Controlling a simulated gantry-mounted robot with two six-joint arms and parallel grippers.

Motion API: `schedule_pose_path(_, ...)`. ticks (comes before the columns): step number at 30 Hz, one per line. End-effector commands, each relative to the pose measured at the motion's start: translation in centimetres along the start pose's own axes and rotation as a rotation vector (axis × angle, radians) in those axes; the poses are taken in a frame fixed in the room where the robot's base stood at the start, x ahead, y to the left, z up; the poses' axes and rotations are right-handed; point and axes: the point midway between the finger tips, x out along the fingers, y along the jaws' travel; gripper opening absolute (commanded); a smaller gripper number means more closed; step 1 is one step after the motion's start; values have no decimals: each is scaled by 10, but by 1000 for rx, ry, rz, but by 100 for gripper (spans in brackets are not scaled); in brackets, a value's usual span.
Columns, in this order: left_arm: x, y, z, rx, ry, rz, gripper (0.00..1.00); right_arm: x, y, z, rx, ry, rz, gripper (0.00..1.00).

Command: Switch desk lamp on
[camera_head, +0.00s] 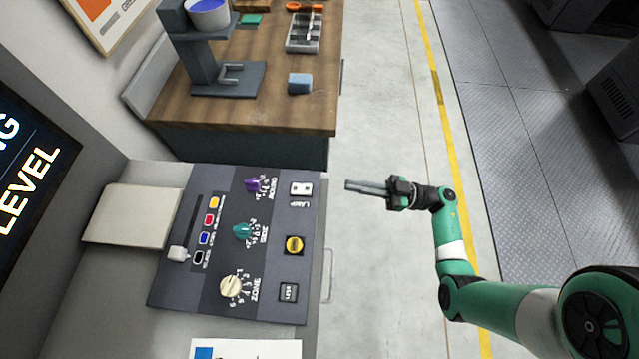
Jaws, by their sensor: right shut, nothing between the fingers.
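A dark control panel (205,270) lies on the grey cabinet at the lower left. At its far right corner is a white rocker switch (301,189) with a small label beside it that may read LAMP. I cannot tell which way the rocker is set. No desk lamp can be made out in the view. My right gripper (350,186) is shut and empty, over the floor just right of the panel's edge. Its fingers point left toward the rocker switch, apart from it. My left gripper is out of view.
The panel also has a purple knob (251,185), a teal knob (242,231), a cream knob (231,286), a yellow-black button (294,245) and a white lever (178,253). A wooden bench (270,110) stands beyond.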

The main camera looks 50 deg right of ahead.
Motion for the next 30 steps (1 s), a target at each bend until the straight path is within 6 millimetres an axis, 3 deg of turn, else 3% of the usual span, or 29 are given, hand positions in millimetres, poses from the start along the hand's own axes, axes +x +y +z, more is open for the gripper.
schedule_pose_path(5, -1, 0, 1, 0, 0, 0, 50, 17, -1, 0, 0, 0, -5, 0)
schedule_pose_path(17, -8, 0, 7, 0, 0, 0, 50, 101, -2, 1, -2, 1, -7, 0)
schedule_pose_path(19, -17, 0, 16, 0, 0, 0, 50, 94, 0, 19, 4, -1, 2, 0)
schedule_pose_path(22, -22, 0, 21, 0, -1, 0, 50, 89, 0, 30, 2, 1, 1, 0)
schedule_pose_path(30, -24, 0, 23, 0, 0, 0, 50, 86, 0, 38, -1, 1, 1, 0)
